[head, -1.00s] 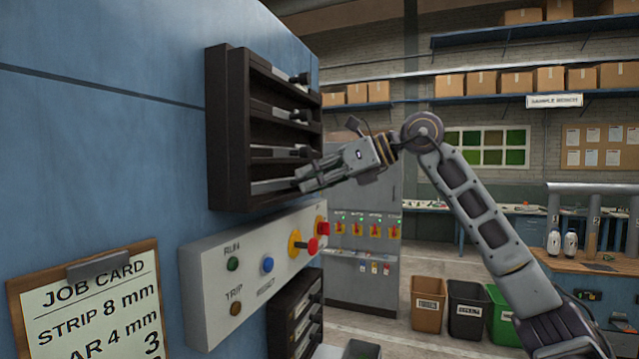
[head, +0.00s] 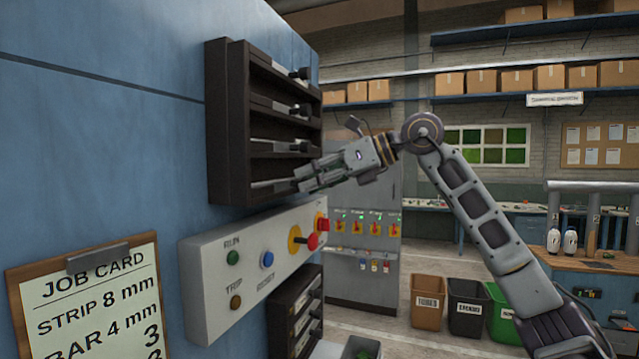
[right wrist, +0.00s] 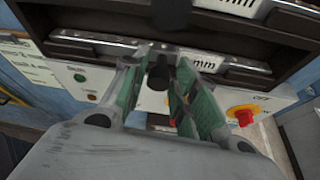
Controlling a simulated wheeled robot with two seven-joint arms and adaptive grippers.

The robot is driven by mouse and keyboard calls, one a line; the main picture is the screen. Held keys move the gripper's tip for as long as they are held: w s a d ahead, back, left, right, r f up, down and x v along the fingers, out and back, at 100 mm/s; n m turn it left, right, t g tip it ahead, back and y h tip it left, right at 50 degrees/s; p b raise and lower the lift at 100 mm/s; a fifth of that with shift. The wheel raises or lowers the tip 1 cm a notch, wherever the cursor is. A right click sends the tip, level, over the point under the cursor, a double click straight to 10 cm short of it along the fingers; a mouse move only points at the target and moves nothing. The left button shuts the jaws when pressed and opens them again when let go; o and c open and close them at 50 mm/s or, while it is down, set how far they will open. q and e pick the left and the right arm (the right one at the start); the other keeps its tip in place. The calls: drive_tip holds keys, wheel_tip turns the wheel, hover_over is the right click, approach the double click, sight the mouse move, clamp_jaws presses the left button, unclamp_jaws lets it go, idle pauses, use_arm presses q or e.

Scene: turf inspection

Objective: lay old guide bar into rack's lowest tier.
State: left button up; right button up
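The dark rack (head: 229,130) is fixed to the blue cabinet side. A grey guide bar (head: 268,184) lies in its lowest tier; in the right wrist view the bar (right wrist: 215,62) lies lengthwise along that tier. My right gripper (head: 303,181) is at the front of the lowest tier. In the right wrist view its green-padded fingers (right wrist: 164,68) stand apart, with the bar's black knob (right wrist: 158,84) between them; I see gaps on both sides. The bar's far part is hidden by the rack's wall in the head view. My left gripper is not in view.
Higher tiers hold other bars with black knobs (head: 301,111). A control panel (head: 215,264) with buttons and a red-yellow switch (head: 311,241) sits close below the rack. A second, lower rack (head: 290,318) is under it. Room to the rack's right is free.

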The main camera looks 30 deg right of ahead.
drive_tip(key=shift+o, duration=1.3)
drive_tip(key=v, duration=1.2)
drive_tip(key=shift+d, duration=0.2)
drive_tip(key=shift+w, duration=0.1)
drive_tip(key=shift+f, duration=0.1)
